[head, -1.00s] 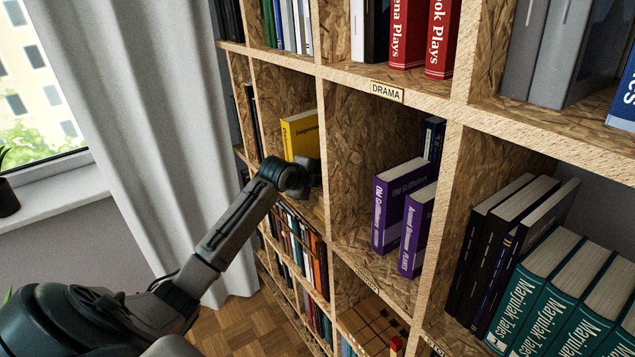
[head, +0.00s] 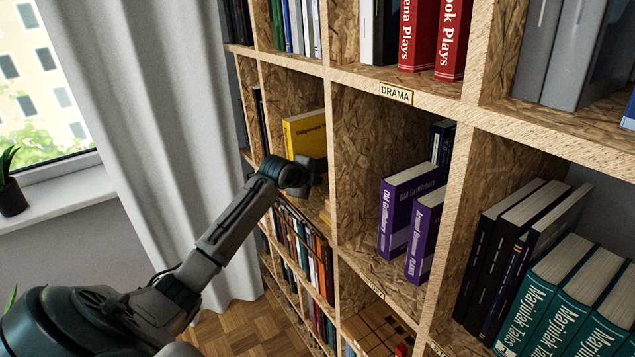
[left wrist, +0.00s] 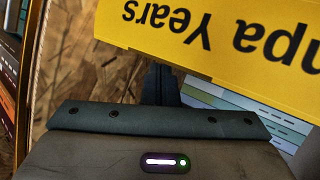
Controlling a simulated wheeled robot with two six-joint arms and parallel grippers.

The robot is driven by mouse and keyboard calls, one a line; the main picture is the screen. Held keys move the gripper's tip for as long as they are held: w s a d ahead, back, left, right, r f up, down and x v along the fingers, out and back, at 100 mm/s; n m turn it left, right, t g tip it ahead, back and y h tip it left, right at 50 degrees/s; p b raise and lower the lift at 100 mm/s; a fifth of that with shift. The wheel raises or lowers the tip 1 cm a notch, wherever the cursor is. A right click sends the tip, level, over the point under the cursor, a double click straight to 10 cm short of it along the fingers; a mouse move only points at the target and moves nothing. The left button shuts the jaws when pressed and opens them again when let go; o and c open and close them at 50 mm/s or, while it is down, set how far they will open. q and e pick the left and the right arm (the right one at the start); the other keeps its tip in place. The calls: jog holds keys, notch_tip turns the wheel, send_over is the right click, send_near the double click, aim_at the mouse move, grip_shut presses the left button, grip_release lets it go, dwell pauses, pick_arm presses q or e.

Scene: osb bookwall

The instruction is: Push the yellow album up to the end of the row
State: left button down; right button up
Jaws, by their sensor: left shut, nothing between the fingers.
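The yellow album (head: 304,134) stands upright in a shelf compartment left of the middle of the head view. In the left wrist view the yellow album (left wrist: 225,38) fills the top, its lettering upside down. My left gripper (head: 308,180) is at that compartment, in front of and below the album in the head view. In the left wrist view my left gripper's fingers (left wrist: 160,84) are shut and empty, their tips close to the album's lower edge. I cannot tell whether they touch it. My right gripper is not in view.
Dark books (head: 258,120) stand at the left of the album's compartment. An upright OSB divider (head: 331,150) bounds it on the right. Purple books (head: 405,205) stand in the compartment beyond. A grey curtain (head: 150,130) hangs left of the shelf.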

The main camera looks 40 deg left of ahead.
pick_arm(q)
jog(key=shift+w+a+f, duration=0.1)
jog(key=shift+w+a, duration=0.15)
jog(key=shift+a, duration=0.6)
jog(key=shift+s+d, duration=0.15)
jog(key=shift+d, duration=0.25)
jog(key=s+a+p, duration=0.3)
jog(key=s+p, duration=0.1)
jog(key=s, duration=0.5)
jog(key=shift+s, duration=0.25)
jog(key=shift+w+a, duration=0.1)
